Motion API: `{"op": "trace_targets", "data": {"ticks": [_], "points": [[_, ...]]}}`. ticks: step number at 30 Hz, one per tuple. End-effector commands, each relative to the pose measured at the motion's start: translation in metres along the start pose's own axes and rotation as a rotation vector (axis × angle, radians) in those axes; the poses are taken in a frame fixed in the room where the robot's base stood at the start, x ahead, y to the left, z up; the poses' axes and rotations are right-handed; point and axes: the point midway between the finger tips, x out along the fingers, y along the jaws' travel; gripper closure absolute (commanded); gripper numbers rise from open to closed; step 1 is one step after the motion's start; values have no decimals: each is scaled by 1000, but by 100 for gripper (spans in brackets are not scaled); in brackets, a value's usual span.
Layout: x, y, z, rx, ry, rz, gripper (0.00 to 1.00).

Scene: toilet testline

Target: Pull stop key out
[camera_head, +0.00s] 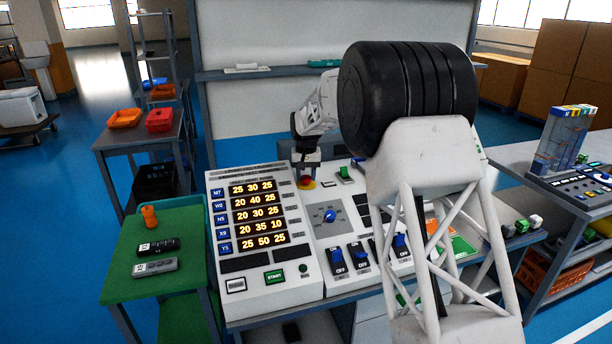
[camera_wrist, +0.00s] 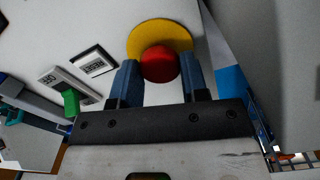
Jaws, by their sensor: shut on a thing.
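The stop key is a round red button (camera_wrist: 160,64) over a yellow disc (camera_wrist: 160,34) in the wrist view. In the head view the red button (camera_head: 307,181) shows on the white control panel (camera_head: 320,255), near its back edge. My gripper (camera_wrist: 159,75) has one blue finger on each side of the red button and is shut on it. In the head view my gripper (camera_head: 306,172) points down over the button from behind. The underside of the button is hidden.
A green switch (camera_head: 345,173) stands to the right of the button, and a blue knob (camera_head: 330,216) is nearer the front. Blue ON/OFF switches (camera_head: 362,249) line the lower panel. A green side table (camera_head: 165,290) holds small tools at the left.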

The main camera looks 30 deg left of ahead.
Motion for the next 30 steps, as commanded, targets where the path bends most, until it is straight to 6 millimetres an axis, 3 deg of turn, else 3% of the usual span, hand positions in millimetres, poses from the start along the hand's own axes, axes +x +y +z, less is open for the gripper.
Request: {"op": "trace_targets", "data": {"ticks": [1,4,24,25,30], "points": [[0,0,0,0,0,0,86],[0,0,0,0,0,0,100],[-16,0,0,0,4,0,100],[-16,0,-1,0,4,0,56],[-14,0,0,0,2,0,33]]}}
